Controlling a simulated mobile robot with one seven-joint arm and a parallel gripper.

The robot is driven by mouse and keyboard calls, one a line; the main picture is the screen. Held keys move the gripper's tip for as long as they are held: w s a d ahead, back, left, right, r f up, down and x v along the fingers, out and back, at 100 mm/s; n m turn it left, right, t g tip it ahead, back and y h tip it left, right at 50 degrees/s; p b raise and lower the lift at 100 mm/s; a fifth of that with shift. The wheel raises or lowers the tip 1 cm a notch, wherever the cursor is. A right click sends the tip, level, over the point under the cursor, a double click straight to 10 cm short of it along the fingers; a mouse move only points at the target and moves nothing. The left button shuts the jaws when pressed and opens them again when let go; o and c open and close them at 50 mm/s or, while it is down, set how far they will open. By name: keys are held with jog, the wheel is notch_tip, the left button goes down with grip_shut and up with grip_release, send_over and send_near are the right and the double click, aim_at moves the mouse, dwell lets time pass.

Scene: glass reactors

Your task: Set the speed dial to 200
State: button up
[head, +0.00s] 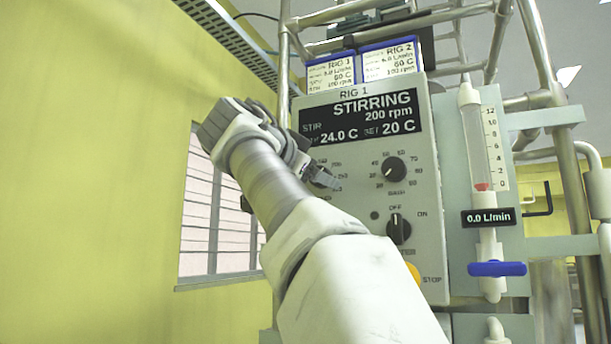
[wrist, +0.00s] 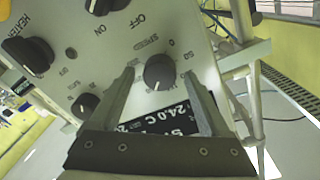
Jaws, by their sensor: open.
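The speed dial (wrist: 158,72) is a round black knob with a white pointer line, on the grey front of the RIG 1 control box (head: 434,220). In the wrist view it sits between the fingertips of my gripper (wrist: 158,76), with a visible gap on both sides. My gripper is open; I cannot tell how close the tips are to the panel.
A second dial (head: 393,170) is right of my gripper, with a black OFF/ON knob (head: 399,229) below it. A yellow STOP button (head: 413,273) is partly behind my arm. A flow meter (head: 480,150) with a blue valve handle (head: 497,268) stands to the right. Metal frame tubes surround the box.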

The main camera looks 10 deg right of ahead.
jog(key=v, duration=1.7)
jog(key=shift+s+a, duration=0.15)
jog(key=shift+a, duration=0.05)
